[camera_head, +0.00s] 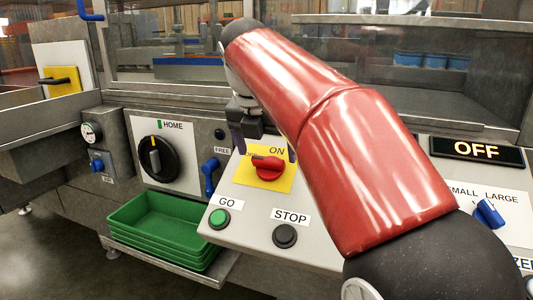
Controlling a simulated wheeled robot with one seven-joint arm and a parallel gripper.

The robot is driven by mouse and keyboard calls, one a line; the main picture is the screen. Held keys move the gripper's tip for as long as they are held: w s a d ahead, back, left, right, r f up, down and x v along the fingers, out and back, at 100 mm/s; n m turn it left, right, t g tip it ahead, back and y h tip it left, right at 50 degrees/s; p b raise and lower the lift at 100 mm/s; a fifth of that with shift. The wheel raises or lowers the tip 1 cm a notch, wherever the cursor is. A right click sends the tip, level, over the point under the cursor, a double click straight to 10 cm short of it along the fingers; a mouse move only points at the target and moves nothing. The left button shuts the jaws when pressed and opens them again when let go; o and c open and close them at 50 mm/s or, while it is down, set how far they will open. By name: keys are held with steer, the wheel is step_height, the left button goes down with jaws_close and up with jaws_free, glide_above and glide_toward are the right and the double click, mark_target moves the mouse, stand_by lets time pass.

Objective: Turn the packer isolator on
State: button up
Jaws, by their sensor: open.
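A red rotary switch (267,167) sits on a yellow plate (275,185) on the sloped control panel; its handle lies roughly sideways. "ON" is printed above it, and the marking at its left is too small to read. No label naming the packer is legible. My gripper (265,150) is open just above and behind the switch, one dark finger at each side. I cannot tell whether either finger touches it. My red arm comes in from the lower right and hides part of the panel.
Below the switch are a green GO button (219,218) and a black STOP button (285,236). A display (477,151) at right reads OFF, above a blue SMALL/LARGE selector (488,213). At left are a black HOME dial (157,158), a blue lever (210,176) and green trays (165,232).

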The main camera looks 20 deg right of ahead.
steer(key=shift+x, duration=1.15)
steer(key=c, duration=1)
